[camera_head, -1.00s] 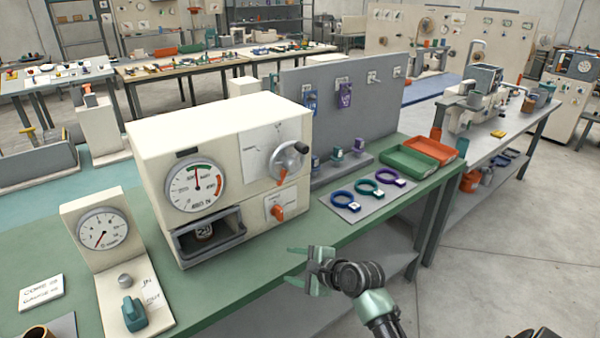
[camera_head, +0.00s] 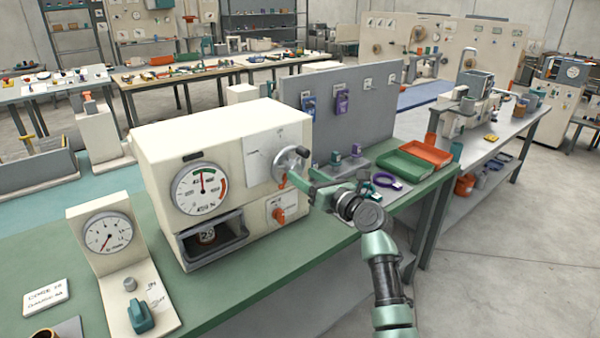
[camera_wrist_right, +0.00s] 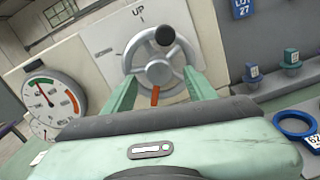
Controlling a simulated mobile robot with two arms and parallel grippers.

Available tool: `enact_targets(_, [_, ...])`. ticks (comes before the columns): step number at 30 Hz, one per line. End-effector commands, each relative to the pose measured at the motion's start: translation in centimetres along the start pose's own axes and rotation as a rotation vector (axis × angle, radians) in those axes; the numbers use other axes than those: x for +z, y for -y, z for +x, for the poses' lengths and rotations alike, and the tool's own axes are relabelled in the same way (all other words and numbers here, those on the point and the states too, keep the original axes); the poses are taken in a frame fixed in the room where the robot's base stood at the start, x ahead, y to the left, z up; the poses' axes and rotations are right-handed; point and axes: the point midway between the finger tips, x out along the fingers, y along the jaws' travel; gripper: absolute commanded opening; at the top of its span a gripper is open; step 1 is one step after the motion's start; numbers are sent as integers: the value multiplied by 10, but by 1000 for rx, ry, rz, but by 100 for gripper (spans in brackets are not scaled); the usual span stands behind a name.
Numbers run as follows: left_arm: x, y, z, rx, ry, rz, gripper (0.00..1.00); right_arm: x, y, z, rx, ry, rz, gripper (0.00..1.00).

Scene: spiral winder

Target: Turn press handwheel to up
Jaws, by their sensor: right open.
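The press (camera_head: 225,145) is a cream box on the green bench, with a round dial and an open drawer bay at its front. Its grey handwheel (camera_head: 287,166) is on the right of the front face, and it also shows in the right wrist view (camera_wrist_right: 160,66). The wheel has a black knob (camera_wrist_right: 165,36) at its upper right and an orange pointer (camera_wrist_right: 155,95) at its lower edge. A plate marked UP is behind it. My right gripper (camera_wrist_right: 158,84) is open, with its fingers pointing at the wheel's lower part. Contact cannot be told. My left gripper is out of view.
An orange switch (camera_head: 278,214) is below the handwheel. A gauge stand (camera_head: 108,235) is at the left.

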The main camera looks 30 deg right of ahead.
Motion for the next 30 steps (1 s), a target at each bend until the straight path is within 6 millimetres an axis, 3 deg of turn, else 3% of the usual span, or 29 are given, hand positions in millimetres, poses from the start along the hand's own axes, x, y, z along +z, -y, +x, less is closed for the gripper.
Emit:
enact_targets(6, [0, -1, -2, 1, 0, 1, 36, 0, 0, 23, 1, -1, -1, 56])
enact_targets(15, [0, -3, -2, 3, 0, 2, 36, -1, 0, 26, 0, -1, -2, 56])
enact_targets(17, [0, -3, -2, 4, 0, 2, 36, -1, 0, 26, 0, -1, -2, 42])
enact_targets(21, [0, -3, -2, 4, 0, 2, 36, -1, 0, 26, 1, -1, -2, 4])
enact_targets(22, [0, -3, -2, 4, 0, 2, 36, -1, 0, 26, 1, -1, -2, 0])
enact_targets(30, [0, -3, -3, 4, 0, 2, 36, -1, 0, 26, 1, -2, -25, 0])
